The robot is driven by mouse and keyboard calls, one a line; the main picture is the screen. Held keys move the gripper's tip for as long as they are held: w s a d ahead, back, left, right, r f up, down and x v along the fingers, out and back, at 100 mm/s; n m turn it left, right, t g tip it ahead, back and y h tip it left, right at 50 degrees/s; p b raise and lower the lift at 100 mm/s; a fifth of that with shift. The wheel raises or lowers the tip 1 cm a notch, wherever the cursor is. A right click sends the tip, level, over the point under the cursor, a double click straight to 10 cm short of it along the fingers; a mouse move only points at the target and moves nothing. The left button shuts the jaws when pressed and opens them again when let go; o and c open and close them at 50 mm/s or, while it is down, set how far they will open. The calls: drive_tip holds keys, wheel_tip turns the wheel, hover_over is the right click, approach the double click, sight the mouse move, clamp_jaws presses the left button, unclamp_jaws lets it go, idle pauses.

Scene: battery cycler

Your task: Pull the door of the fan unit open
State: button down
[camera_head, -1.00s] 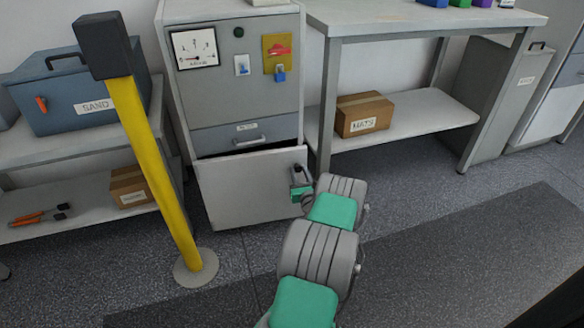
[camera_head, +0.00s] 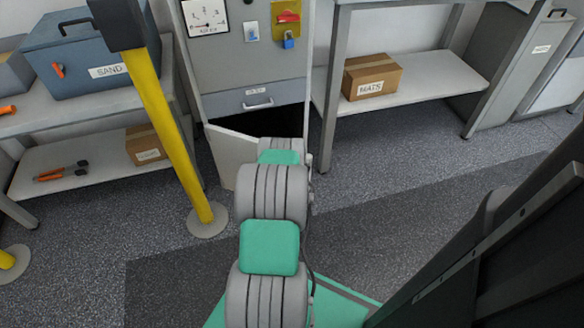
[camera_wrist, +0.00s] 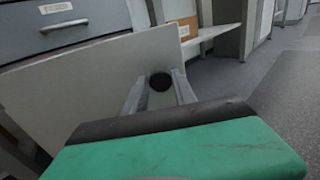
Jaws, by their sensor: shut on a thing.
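The fan unit (camera_head: 222,75) is a grey cabinet at the top centre of the head view. Its lower door (camera_head: 229,150) stands swung out from the left side, with a dark opening behind it. In the wrist view the door (camera_wrist: 85,95) is a pale grey panel slanting across the left and middle. My gripper (camera_wrist: 161,84) is shut on the door's round black knob (camera_wrist: 160,81), with one finger on each side. In the head view my arm hides the gripper, the knob and part of the door.
A yellow post (camera_head: 168,125) stands close left of the door on a round base. A shelf bench (camera_head: 420,82) with a MATS box (camera_head: 371,77) is to the right. The drawer (camera_head: 255,100) above the door is closed.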

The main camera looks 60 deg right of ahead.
drive_tip(key=shift+a, duration=0.25)
drive_tip(key=c, duration=1.1)
unclamp_jaws()
drive_tip(key=shift+o, duration=0.2)
drive_tip(key=shift+a, duration=0.1)
